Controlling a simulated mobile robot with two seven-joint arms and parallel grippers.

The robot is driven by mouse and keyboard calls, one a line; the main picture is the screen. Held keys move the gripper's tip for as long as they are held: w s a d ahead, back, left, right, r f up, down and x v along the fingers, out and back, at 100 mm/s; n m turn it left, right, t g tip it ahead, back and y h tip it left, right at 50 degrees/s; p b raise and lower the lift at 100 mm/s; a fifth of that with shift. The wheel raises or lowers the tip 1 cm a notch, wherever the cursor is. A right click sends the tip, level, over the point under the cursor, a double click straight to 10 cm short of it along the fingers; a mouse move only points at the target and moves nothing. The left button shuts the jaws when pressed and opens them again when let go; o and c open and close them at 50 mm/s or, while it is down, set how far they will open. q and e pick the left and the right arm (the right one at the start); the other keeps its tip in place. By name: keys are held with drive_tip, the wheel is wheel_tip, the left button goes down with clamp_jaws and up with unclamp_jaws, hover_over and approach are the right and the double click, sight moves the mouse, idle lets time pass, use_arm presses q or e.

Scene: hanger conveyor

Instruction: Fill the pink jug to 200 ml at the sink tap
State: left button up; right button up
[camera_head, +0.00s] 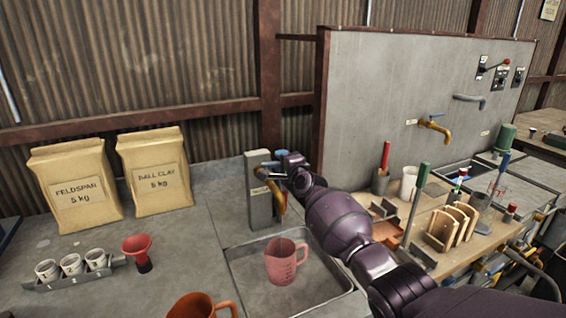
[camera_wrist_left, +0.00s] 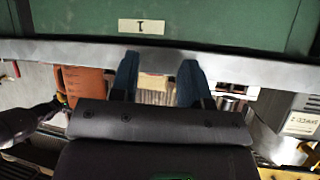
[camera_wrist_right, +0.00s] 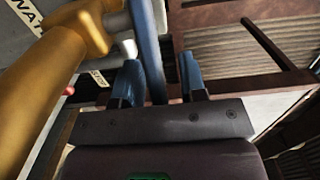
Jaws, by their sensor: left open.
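The pink jug (camera_head: 283,265) stands upright in the sink basin (camera_head: 338,300), below the spout of the yellow tap (camera_head: 276,193). Marks show on its side; I cannot make out a water level or a stream. The tap is on a grey post (camera_head: 258,200). My right gripper (camera_head: 279,163) is at the top of the tap. In the right wrist view, its fingers (camera_wrist_right: 160,80) are apart, with the tap's blue lever (camera_wrist_right: 149,45) between them, close to the left finger. My left gripper (camera_wrist_left: 157,78) is open and empty, outside the head view.
An orange jug (camera_head: 200,306) stands at the front edge of the view. A red funnel (camera_head: 136,246) and a rack of white cups (camera_head: 72,264) are left of the sink. Two clay bags (camera_head: 155,172) stand behind. A wooden bench (camera_head: 480,240) with tools is at right.

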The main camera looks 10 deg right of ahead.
use_arm(q)
drive_tip(key=shift+r, duration=0.1)
use_arm(e)
drive_tip(key=shift+p+v, duration=0.65)
drive_tip(key=shift+v, duration=0.2)
use_arm(q)
drive_tip(key=shift+s+a+r+p, duration=0.1)
drive_tip(key=shift+s+r+p, duration=0.25)
drive_tip(key=shift+r+p, duration=0.4)
use_arm(e)
drive_tip(key=v, duration=0.9)
idle(5.4)
